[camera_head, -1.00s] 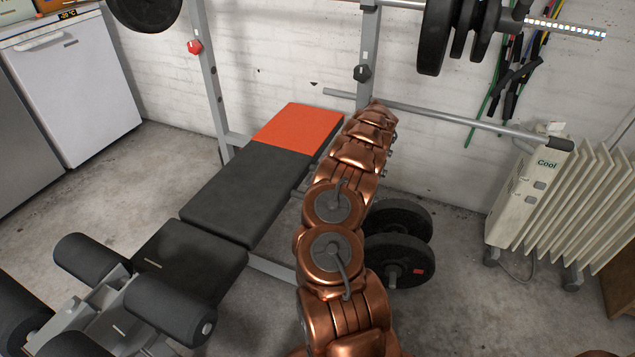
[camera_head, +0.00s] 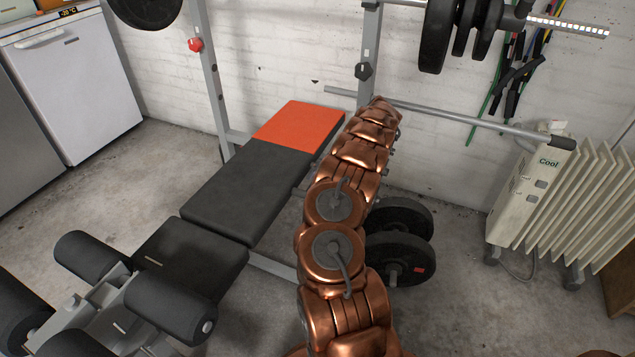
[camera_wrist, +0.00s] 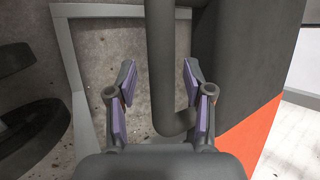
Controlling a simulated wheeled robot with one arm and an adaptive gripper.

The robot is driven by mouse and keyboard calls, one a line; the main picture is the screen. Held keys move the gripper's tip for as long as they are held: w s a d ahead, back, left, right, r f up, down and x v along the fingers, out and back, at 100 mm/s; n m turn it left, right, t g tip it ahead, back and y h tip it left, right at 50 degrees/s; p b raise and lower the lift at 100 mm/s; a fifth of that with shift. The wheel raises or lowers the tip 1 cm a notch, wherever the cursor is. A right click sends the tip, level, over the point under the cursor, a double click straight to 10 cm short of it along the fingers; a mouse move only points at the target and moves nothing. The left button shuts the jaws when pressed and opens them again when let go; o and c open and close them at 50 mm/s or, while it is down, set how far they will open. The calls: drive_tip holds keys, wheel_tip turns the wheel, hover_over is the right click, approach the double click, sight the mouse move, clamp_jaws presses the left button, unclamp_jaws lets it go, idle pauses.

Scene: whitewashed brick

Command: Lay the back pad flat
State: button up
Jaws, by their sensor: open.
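The back pad (camera_head: 238,190) is black with an orange head end (camera_head: 298,128), on the bench left of my arm. It looks level or only slightly tilted; I cannot tell which. In the wrist view its black side (camera_wrist: 250,50) and orange part (camera_wrist: 255,135) fill the right. My gripper (camera_wrist: 158,78) is open, its two fingers either side of a dark bent bar (camera_wrist: 168,60) beside the pad. The bar curves right at its lower end, near the right finger. Contact with the fingers is unclear. The head view hides my gripper behind my arm.
The seat (camera_head: 185,255) and leg rollers (camera_head: 170,308) are at lower left. Uprights (camera_head: 210,85) stand behind the bench. A heater (camera_head: 560,200) is at right. Floor between is clear.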

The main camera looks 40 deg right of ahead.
drive_tip(key=v, duration=0.6)
drive_tip(key=shift+s, duration=0.1)
idle(0.5)
